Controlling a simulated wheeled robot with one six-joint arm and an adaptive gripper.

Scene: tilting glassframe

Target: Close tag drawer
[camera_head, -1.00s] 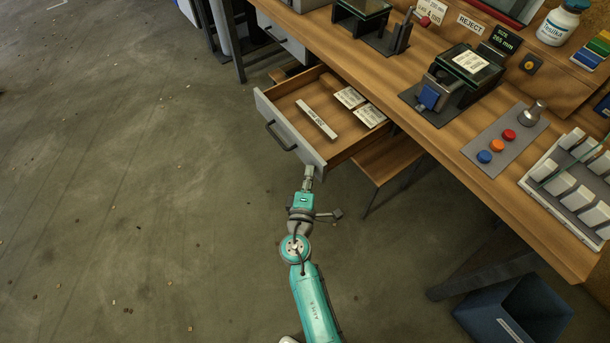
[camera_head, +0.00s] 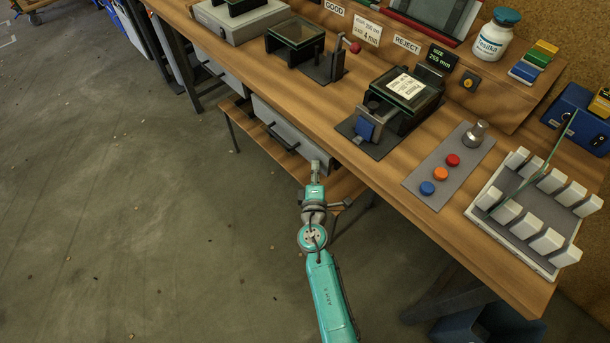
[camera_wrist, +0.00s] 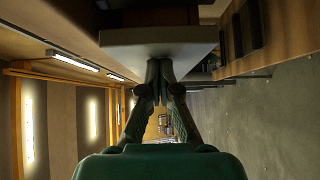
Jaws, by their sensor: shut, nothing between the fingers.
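The tag drawer (camera_head: 291,136) is a grey-fronted drawer with a dark bar handle (camera_head: 283,139), under the workbench (camera_head: 345,132). In the head view its front sits close under the bench edge and its inside is hidden. My gripper (camera_head: 315,168) is shut and empty at the right end of the drawer front, right of the handle. In the wrist view the shut fingertips (camera_wrist: 158,88) lie against or just by a pale panel (camera_wrist: 160,46), likely the drawer front. I cannot tell whether they touch.
A wooden shelf or step (camera_head: 270,150) lies below the drawer. On the bench stand a clamp fixture (camera_head: 388,106), a button panel (camera_head: 440,168) and a white rack (camera_head: 535,215). Open floor (camera_head: 130,200) lies to the left.

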